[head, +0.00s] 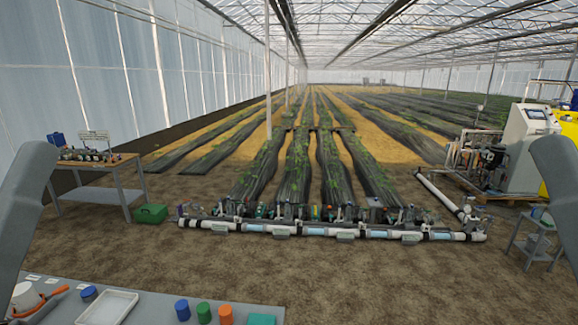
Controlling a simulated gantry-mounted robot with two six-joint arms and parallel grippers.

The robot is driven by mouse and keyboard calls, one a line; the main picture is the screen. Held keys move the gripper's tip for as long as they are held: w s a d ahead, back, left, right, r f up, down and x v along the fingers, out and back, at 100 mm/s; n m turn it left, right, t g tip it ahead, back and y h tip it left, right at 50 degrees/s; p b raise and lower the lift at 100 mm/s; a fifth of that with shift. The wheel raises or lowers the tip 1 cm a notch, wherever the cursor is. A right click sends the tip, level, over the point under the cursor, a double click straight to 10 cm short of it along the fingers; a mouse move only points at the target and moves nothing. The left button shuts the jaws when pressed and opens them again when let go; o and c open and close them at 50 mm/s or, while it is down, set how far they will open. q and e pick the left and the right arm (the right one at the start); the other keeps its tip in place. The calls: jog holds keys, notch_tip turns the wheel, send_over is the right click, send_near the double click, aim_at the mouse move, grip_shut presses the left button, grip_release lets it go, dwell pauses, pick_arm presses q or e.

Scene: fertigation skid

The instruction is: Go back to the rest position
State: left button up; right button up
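In the head view, a grey link of my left arm runs down the left edge and a grey link of my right arm curves along the right edge. Neither gripper shows in this view. I cannot see whether either one is open or holds anything.
A bench (220,312) at the lower left bears a white tray (107,307) and coloured cups. A pipe manifold (330,232) crosses the ground ahead. A workbench (97,190) and green box (151,213) stand left, the skid (525,135) and small stand (531,243) right. Bare soil lies between.

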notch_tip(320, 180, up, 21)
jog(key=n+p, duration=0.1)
jog(key=p, duration=2)
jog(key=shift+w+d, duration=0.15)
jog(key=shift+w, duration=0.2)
